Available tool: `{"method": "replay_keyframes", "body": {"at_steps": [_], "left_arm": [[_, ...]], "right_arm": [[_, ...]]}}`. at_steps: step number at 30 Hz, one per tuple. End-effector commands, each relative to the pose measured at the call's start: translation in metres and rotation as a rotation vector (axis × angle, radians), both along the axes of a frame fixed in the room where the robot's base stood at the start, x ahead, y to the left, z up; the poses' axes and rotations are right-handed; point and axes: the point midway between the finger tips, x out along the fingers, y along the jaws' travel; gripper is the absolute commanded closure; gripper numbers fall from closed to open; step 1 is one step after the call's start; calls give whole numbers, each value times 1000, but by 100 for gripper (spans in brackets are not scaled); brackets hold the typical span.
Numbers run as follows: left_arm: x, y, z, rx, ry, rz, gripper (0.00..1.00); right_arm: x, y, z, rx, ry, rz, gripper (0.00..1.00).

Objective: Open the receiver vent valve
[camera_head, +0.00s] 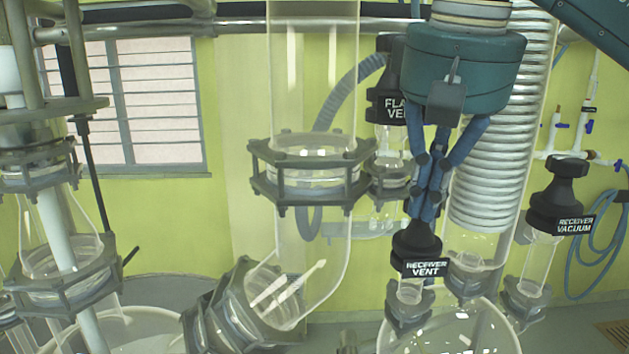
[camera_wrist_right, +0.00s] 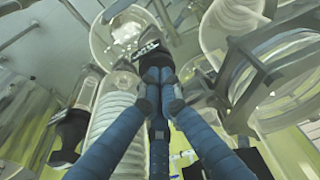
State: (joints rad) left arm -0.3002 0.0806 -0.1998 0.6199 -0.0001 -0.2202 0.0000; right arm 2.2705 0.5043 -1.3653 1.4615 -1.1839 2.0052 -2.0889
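The receiver vent valve (camera_head: 418,243) is a black knob with a "RECEIVER VENT" label, on a short glass neck above the round receiver flask. My right gripper (camera_head: 424,205) comes down from above with its blue fingers drawn together around the upper part of this knob, whose top they hide. In the right wrist view the fingers (camera_wrist_right: 155,78) meet at the valve (camera_wrist_right: 148,50), with its label just beyond them. Whether the knob is raised or turned cannot be made out. My left gripper is not in view.
The receiver vacuum valve (camera_head: 561,200) stands to the right, and the flask vent valve (camera_head: 392,95) is behind and left of my gripper. A coiled glass condenser (camera_head: 497,165) is close behind. A glass column (camera_head: 312,90) with a clamp ring (camera_head: 310,170) stands left.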

Motion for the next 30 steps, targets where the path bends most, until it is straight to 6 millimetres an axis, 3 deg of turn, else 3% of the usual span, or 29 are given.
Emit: {"method": "replay_keyframes", "body": {"at_steps": [12,30], "left_arm": [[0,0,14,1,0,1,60],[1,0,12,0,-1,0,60]], "right_arm": [[0,-9,3,0,-5,-9,100],[0,-26,0,0,-3,-6,100]]}}
